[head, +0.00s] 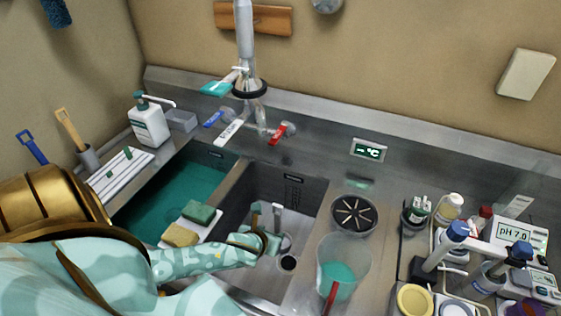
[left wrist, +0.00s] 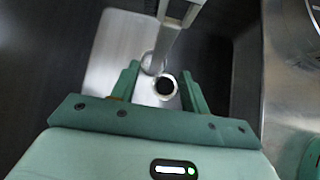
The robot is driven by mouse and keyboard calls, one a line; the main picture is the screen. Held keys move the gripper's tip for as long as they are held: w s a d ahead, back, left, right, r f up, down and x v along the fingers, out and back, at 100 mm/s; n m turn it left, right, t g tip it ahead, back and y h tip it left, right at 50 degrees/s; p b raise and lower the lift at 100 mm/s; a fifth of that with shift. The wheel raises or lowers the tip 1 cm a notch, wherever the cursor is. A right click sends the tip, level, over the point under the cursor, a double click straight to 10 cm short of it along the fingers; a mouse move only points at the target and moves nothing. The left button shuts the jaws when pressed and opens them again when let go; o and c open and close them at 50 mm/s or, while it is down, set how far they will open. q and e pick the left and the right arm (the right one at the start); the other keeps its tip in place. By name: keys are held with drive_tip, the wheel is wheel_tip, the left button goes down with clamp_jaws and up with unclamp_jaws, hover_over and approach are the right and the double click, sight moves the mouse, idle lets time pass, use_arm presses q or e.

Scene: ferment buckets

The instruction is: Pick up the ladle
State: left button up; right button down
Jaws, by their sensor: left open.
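A grey metal piece that looks like the ladle (head: 277,216) stands up in the right sink basin, beside my left gripper. In the left wrist view, the ladle's (left wrist: 169,38) flat shaft comes down from the top towards a pale round part near the drain. Its lower end is hard to make out. My left gripper (head: 268,240) is over the basin, and its two green fingers (left wrist: 159,85) are apart with nothing held between them. The shaft is ahead of the fingertips. My right gripper is not in view.
The drain (head: 287,263) is a dark hole in the basin floor. A clear bucket (head: 343,262) with teal liquid and a red stick stands right of the basin. Sponges (head: 198,212) lie on the left, a faucet (head: 245,60) hangs behind, and bottles and meters crowd the right counter.

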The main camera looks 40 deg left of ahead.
use_arm(q)
drive_tip(key=w+a+f+b, duration=0.1)
drive_tip(key=w+f+b, duration=0.3)
drive_tip(key=f, duration=0.5)
drive_tip(key=shift+w+a+b, duration=0.25)
drive_tip(key=shift+b, duration=0.45)
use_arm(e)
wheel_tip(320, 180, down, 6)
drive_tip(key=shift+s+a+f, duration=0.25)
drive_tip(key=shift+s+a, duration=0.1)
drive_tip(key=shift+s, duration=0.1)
use_arm(q)
clamp_jaws()
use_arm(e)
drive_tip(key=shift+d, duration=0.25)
